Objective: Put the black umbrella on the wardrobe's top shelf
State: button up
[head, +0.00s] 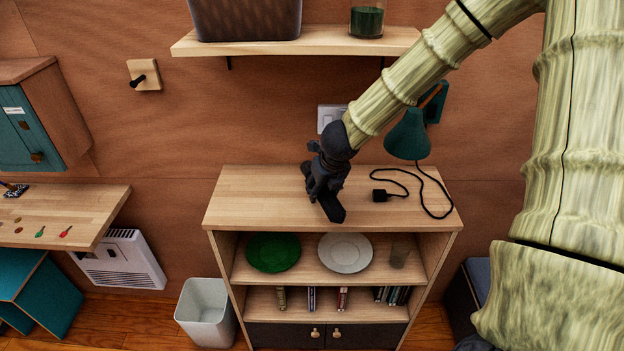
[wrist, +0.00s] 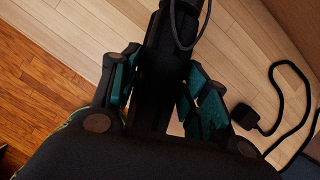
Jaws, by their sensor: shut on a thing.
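My gripper (head: 320,188) is over the top of a wooden shelf unit, pointing down. It is shut on the black umbrella (head: 333,211), whose end shows just below the fingers. In the wrist view the umbrella (wrist: 160,85) lies between the teal finger pads of my gripper (wrist: 163,85), with a thin dark strap loop near its far end. The rest of the umbrella is hidden by the gripper. I cannot tell whether the umbrella touches the wood. I see nothing that I can clearly name as the wardrobe.
The shelf unit (head: 250,200) holds a green plate (head: 273,252), a white plate (head: 345,253), a glass and books. A green lamp (head: 408,135) and its black cable and plug (head: 380,195) are to the right. A wall shelf (head: 290,46) hangs above. A bin (head: 205,312) stands lower left.

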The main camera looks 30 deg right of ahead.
jog(key=shift+w+d+r, duration=0.15)
jog(key=shift+w+r, duration=0.1)
jog(key=shift+w, duration=0.3)
jog(key=w+p, duration=0.1)
jog(key=w, duration=0.2)
jog(key=w+d+p, duration=0.1)
jog(key=w, duration=0.1)
jog(key=shift+f+p, duration=0.35)
jog(key=shift+f, duration=0.05)
jog(key=shift+w+r+p, duration=0.1)
jog(key=shift+w+p, duration=0.25)
jog(key=shift+w, duration=0.15)
jog(key=shift+f, duration=1.9)
jog(key=shift+f, duration=0.15)
jog(key=o, duration=1.2)
jog(key=shift+o, duration=0.2)
jog(key=shift+r, duration=0.25)
